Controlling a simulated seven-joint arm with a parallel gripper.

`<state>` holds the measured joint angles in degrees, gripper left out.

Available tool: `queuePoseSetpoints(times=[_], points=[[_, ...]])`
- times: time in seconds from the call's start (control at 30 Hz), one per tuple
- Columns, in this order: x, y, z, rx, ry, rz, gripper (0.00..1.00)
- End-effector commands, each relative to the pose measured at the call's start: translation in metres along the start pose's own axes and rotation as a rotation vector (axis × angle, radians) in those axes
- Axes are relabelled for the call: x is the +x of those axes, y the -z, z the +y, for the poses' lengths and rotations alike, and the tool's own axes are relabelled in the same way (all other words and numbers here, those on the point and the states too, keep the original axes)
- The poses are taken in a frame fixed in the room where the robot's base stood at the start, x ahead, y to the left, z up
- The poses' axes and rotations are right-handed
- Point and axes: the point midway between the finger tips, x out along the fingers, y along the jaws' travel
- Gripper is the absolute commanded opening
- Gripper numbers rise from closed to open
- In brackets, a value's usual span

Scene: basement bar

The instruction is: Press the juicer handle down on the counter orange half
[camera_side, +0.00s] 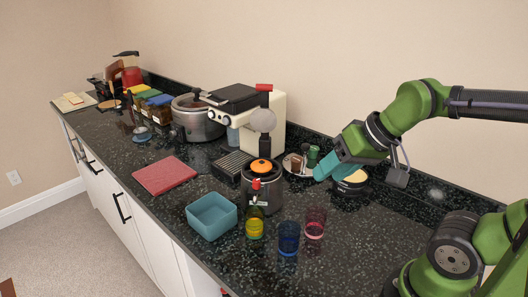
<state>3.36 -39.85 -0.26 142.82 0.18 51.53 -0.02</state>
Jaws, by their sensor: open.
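An orange half (262,166) sits on top of a dark round juicer body (247,187) near the middle of the counter. A grey rounded press head (263,121) shows above and apart from it. A red grip (264,87), which looks like the juicer handle, is raised above the head. How these parts join is hard to see. My gripper (324,170), with teal fingers, is open, to the right of the juicer and apart from the handle. It is beside a dark round tin with a pale yellow top (354,177); I cannot tell whether they touch.
A teal square bowl (212,216), a yellow bottle (255,222), a blue glass (288,238) and a red glass (315,223) stand in front. A cream coffee machine (278,115) and a grey cooker (198,122) stand behind. A red board (164,174) lies left.

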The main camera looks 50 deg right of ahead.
Motion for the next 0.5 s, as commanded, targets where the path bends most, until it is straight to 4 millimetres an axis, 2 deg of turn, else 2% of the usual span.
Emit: queuePoseSetpoints(times=[0.23, 0.5], points=[[0.018, 0.016, 0.025, 0.207, -0.046, -0.076, 0.46], [0.037, 0.035, 0.042, 0.62, -0.015, -0.217, 0.46]])
